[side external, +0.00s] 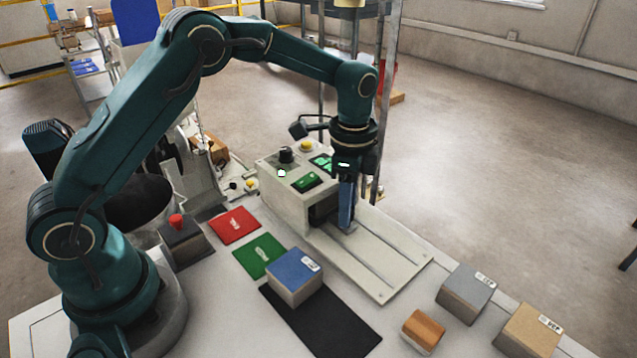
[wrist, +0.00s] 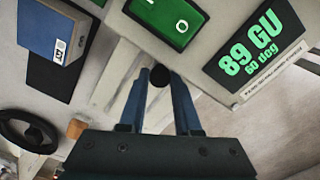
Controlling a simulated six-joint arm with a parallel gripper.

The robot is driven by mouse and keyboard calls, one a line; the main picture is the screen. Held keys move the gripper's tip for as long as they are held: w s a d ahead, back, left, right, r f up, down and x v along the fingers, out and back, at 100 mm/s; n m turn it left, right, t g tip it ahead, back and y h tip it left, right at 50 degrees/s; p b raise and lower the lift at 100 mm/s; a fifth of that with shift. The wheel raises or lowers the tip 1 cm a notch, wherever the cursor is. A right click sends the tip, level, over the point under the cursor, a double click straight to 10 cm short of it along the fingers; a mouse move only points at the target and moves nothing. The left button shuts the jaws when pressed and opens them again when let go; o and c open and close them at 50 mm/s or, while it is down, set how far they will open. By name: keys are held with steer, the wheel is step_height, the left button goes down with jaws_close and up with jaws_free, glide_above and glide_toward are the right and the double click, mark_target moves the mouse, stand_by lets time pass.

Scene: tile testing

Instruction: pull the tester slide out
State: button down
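The tester (side external: 285,190) is a beige box with a dark opening in its front. A pale base with two rails (side external: 375,255) extends forward from it, and also shows in the wrist view (wrist: 128,60). My gripper (side external: 347,228) points down at the opening, over the inner end of the rails. In the wrist view, a round black knob (wrist: 160,77) sits between my blue fingertips, with little or no gap. I cannot tell whether they press on it. The slide itself is mostly hidden by my gripper and the housing.
The tester's green display (wrist: 258,52) reads 89 GU, 60 deg. A blue block (side external: 295,277) stands on a black mat (side external: 325,325) left of the rails. Grey (side external: 466,293), orange (side external: 423,332) and tan (side external: 528,332) blocks stand near the front. The rails look clear.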

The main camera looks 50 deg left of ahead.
steer(key=shift+d, duration=0.1)
steer(key=shift+w+d, duration=0.1)
steer(key=shift+d, duration=2.85)
steer(key=shift+d+r, duration=0.1)
steer(key=shift+d, duration=2.75)
steer(key=c, duration=0.6)
jaws_free()
steer(key=shift+c, duration=0.2)
